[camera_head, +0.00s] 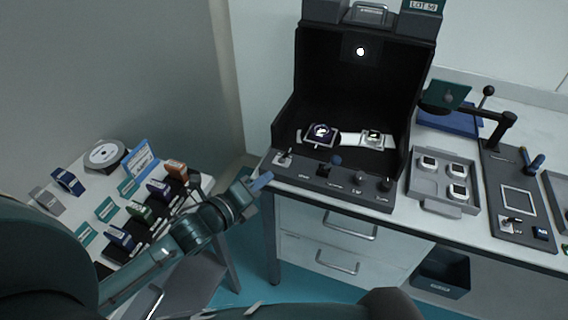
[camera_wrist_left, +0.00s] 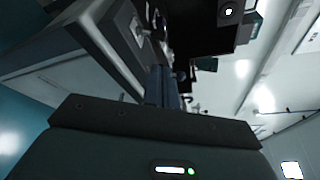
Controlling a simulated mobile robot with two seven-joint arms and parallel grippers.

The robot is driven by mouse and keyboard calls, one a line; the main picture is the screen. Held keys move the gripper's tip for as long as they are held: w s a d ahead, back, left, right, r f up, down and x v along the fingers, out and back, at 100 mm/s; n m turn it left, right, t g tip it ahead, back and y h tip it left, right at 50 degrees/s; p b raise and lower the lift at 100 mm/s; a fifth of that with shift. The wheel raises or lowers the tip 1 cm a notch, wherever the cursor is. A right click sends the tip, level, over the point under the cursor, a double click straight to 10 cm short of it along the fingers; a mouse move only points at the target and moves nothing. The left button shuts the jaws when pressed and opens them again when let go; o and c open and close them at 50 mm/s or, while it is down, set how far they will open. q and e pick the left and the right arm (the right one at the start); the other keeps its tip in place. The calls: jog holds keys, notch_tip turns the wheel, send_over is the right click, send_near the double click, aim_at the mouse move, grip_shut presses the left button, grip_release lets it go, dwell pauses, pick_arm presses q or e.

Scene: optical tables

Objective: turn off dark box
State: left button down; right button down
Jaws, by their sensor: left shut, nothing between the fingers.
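The dark box (camera_head: 290,113) stands open-fronted on the bench, with a lit white lamp (camera_head: 361,51) in its back wall. Its front panel (camera_head: 311,177) carries a toggle switch (camera_head: 284,158) at the left end and several dark knobs. A smartwatch with a lit screen (camera_head: 321,132) and a white-strapped watch (camera_head: 373,137) lie inside. My left gripper (camera_head: 262,181) is shut and empty, just in front of and below the panel's left end. In the left wrist view its fingers (camera_wrist_left: 164,88) point toward the bench, and the lamp (camera_wrist_left: 228,12) shows at the top. My right gripper is not in view.
A grey tray (camera_head: 443,207) with several watch modules stands right of the box. Beyond it are a dark fixture panel (camera_head: 519,230) and an arm stand (camera_head: 506,119). A side table with coloured watch boxes (camera_head: 140,213) is at left. Drawers (camera_head: 325,255) lie below the bench.

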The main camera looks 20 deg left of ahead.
aim_at(289, 171)
pick_arm(q)
jog(key=x, duration=0.9)
jog(key=shift+w+d+f, duration=0.1)
jog(key=shift+w+d, duration=0.05)
jog(key=shift+w, duration=0.2)
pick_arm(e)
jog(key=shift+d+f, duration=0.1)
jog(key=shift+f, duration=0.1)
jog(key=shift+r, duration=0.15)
